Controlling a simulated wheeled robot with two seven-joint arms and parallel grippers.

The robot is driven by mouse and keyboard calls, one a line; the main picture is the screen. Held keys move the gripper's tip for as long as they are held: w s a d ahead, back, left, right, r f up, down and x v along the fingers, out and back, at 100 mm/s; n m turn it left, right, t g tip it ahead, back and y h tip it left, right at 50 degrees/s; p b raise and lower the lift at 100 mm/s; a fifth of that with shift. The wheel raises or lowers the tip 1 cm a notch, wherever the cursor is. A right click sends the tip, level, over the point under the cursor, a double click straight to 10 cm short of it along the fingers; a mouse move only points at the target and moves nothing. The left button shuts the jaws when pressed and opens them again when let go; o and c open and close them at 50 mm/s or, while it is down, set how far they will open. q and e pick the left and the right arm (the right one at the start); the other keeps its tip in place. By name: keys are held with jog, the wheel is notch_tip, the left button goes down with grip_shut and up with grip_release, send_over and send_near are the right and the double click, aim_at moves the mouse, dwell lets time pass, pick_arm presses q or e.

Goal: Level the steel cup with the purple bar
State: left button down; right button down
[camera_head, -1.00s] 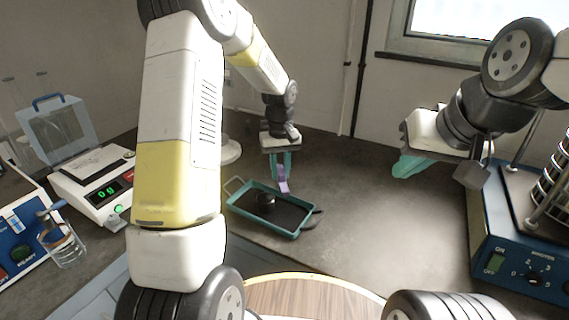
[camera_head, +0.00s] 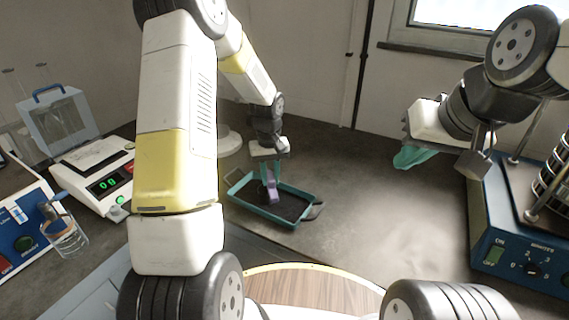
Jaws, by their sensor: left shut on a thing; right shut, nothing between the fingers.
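My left gripper (camera_head: 270,179) is shut on the purple bar (camera_head: 272,190) and holds it low over the teal tray (camera_head: 289,222). The steel cup (camera_head: 262,192) stands in the tray and shows only as a small dark shape, mostly hidden behind the bar and fingers. I cannot tell whether the bar touches the cup's rim. My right gripper (camera_head: 408,160) is shut and empty, high over the bench at the right, apart from the tray.
A balance (camera_head: 100,180) with a green display and a glass beaker (camera_head: 66,240) stand at the left. The blue sieve shaker (camera_head: 515,240) stands at the right. The bench between tray and shaker is clear.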

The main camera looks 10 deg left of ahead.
pick_arm(q)
jog(key=shift+s+a, duration=0.35)
jog(key=shift+a, duration=0.65)
jog(key=shift+s+a, duration=0.4)
jog(key=shift+a, duration=0.55)
jog(key=shift+s+a, duration=0.35)
jog(key=shift+a, duration=0.65)
notch_tip(320, 180, up, 6)
jog(key=shift+a, duration=0.1)
